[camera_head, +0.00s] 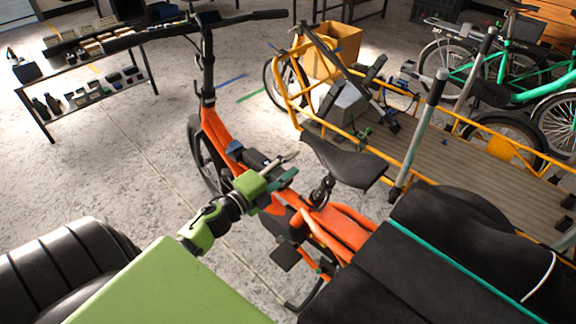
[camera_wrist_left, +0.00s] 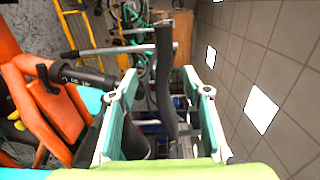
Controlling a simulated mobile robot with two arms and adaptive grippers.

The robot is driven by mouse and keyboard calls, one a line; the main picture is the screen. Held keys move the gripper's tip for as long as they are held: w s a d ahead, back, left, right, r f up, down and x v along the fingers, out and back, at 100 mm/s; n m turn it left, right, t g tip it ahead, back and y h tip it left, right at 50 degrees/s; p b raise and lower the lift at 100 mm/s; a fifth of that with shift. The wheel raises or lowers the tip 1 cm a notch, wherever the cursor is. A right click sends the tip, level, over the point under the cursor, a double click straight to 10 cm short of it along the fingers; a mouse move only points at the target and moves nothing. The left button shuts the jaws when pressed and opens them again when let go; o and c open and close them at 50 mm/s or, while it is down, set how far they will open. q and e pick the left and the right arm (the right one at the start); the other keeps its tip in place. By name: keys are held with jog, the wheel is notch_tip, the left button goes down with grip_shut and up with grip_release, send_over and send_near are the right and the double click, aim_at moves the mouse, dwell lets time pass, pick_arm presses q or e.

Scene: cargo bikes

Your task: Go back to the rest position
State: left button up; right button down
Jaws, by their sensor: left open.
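My left gripper (camera_head: 291,165) is held above the frame of the orange cargo bike (camera_head: 345,228), just left of its black saddle (camera_head: 345,160) in the head view. Its green arm reaches in from the bottom left. In the left wrist view the two teal fingers of the left gripper (camera_wrist_left: 163,92) stand wide apart. A dark upright shape shows between them, seemingly behind; I cannot tell its exact distance. The orange frame (camera_wrist_left: 45,115) is at the left of that view. My right gripper is not in view.
A yellow cargo bike with a wooden deck (camera_head: 465,150) stands right, carrying a cardboard box (camera_head: 328,52). Green bikes (camera_head: 500,70) are at the back right. A low table (camera_head: 85,50) with small items is at the back left. Concrete floor (camera_head: 120,150) lies clear at left.

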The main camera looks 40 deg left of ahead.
pick_arm(q)
jog(key=shift+s, duration=0.35)
dwell(0.3)
jog(key=s+f+n+g+y, duration=0.15)
jog(key=s+f+n, duration=0.25)
jog(key=f, duration=0.7)
jog(key=s+d+f+n+g+y, duration=0.1)
jog(key=s+f+n+g, duration=0.3)
jog(key=f, duration=0.7)
jog(key=s+f+n+g+y, duration=0.1)
jog(key=s+f+n+g, duration=0.3)
jog(key=f, duration=0.8)
jog(key=s+d+f+n+g, duration=0.1)
jog(key=s+d+f, duration=0.3)
jog(key=s, duration=0.7)
jog(key=s+d+f+n+g, duration=0.2)
jog(key=s+d+f+g, duration=0.2)
jog(key=s+f, duration=0.4)
jog(key=s+d+f+n+g, duration=0.2)
jog(key=s+d+f, duration=0.2)
jog(key=s, duration=1.1)
notch_tip(320, 180, down, 3)
jog(key=shift+s+f+h, duration=0.1)
jog(key=shift+s+h, duration=0.05)
jog(key=shift+h, duration=0.3)
jog(key=shift+d, duration=0.1)
